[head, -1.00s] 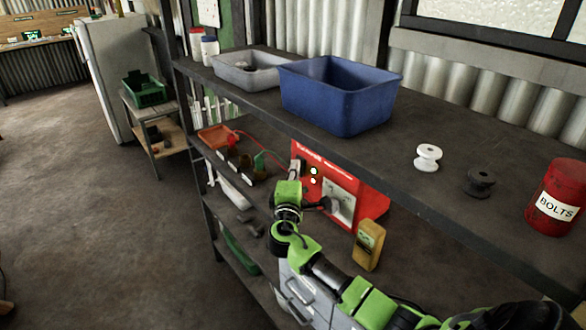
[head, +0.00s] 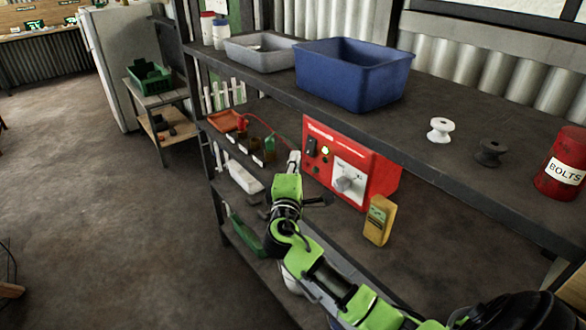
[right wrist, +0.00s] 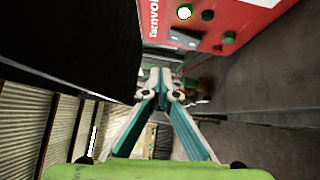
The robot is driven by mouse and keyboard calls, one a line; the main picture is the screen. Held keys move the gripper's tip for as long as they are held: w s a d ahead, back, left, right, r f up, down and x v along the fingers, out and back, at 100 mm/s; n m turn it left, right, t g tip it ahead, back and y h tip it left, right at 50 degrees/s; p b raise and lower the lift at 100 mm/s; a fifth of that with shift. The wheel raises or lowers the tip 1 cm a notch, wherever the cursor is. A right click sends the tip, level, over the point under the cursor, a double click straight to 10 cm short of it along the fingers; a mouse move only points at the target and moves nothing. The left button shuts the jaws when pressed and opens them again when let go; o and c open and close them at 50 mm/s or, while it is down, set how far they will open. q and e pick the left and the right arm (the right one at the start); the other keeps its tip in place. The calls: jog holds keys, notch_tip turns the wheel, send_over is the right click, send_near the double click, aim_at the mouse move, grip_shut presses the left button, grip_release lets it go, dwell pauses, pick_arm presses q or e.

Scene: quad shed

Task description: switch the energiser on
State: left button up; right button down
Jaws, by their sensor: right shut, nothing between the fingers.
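The energiser is a red box (head: 383,178) on the middle shelf, with a white panel and a grey knob (head: 345,184) on its front. A small green-white light (head: 325,151) glows there, beside a dark switch (head: 311,147). In the right wrist view the energiser (right wrist: 240,12) is upper right, with a bright lamp (right wrist: 184,12) and a switch plate (right wrist: 183,38). My right gripper (head: 294,157) is just left of its front face. Its fingers (right wrist: 161,78) are shut and empty, apart from the switch in the wrist view. My left gripper is out of view.
The top shelf overhangs the energiser and carries a blue bin (head: 350,80), a grey tray (head: 258,55), spools and a red bolts tin (head: 562,165). A yellow meter (head: 379,220) stands right of my arm. Small pots (head: 257,150) and an orange tray (head: 225,121) sit to the left.

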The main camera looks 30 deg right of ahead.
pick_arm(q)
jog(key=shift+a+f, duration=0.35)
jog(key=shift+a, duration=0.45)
pick_arm(e)
jog(key=shift+r+v, duration=0.2)
jog(key=shift+v, duration=0.65)
jog(key=shift+r+v, duration=0.15)
jog(key=shift+v, duration=0.7)
jog(key=shift+a, duration=0.1)
